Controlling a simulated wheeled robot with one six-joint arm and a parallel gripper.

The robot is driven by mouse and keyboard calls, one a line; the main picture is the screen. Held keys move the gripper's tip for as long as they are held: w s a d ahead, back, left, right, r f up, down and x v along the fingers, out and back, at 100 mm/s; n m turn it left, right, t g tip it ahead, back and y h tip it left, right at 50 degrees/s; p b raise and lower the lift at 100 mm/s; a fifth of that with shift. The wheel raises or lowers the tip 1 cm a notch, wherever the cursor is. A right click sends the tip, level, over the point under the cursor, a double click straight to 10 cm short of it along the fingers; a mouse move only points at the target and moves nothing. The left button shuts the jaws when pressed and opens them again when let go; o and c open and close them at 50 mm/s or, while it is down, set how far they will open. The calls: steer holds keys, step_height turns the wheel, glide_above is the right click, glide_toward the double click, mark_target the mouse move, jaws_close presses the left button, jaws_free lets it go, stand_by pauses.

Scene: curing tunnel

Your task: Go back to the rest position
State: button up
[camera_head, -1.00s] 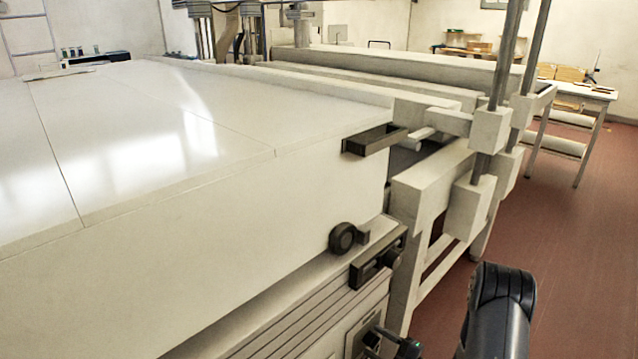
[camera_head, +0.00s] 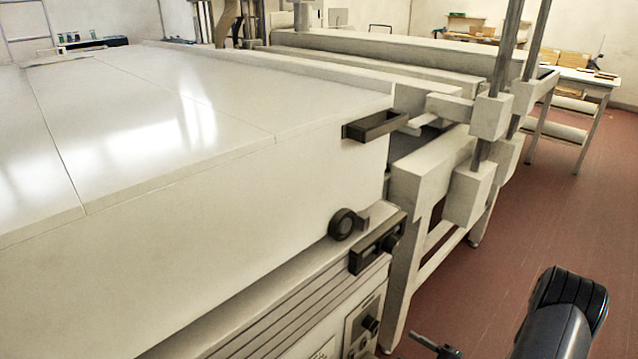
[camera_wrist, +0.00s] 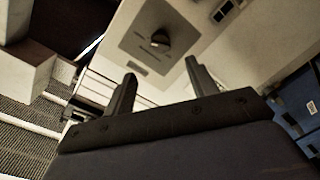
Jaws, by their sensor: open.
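My gripper (camera_wrist: 157,85) shows in the wrist view with its two dark fingers spread apart and nothing between them. Beyond the fingers is a grey control panel (camera_wrist: 135,42) with a dark knob (camera_wrist: 160,38) on the white machine. In the head view, part of my dark arm stands at the lower right, over the red floor beside the machine. The control panel with its knob (camera_head: 370,324) also shows there, low on the machine's end.
The large white curing machine (camera_head: 220,190) fills the left and middle, with a dark handle (camera_head: 375,126) and a round black knob (camera_head: 342,224) at its end. A white frame with upright posts (camera_head: 492,115) adjoins it. A table (camera_head: 590,82) stands at the back right. The red floor (camera_head: 540,220) is clear.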

steer(key=w+a+n+b, duration=0.3)
steer(key=a+n+b, duration=0.1)
steer(key=n, duration=0.6)
steer(key=w+a+n+t+h+b, duration=0.1)
steer(key=w+a+n+b, duration=0.3)
steer(key=n, duration=0.6)
steer(key=shift+f+n+b, duration=0.3)
steer(key=shift+n+b, duration=0.1)
steer(key=shift+b, duration=0.95)
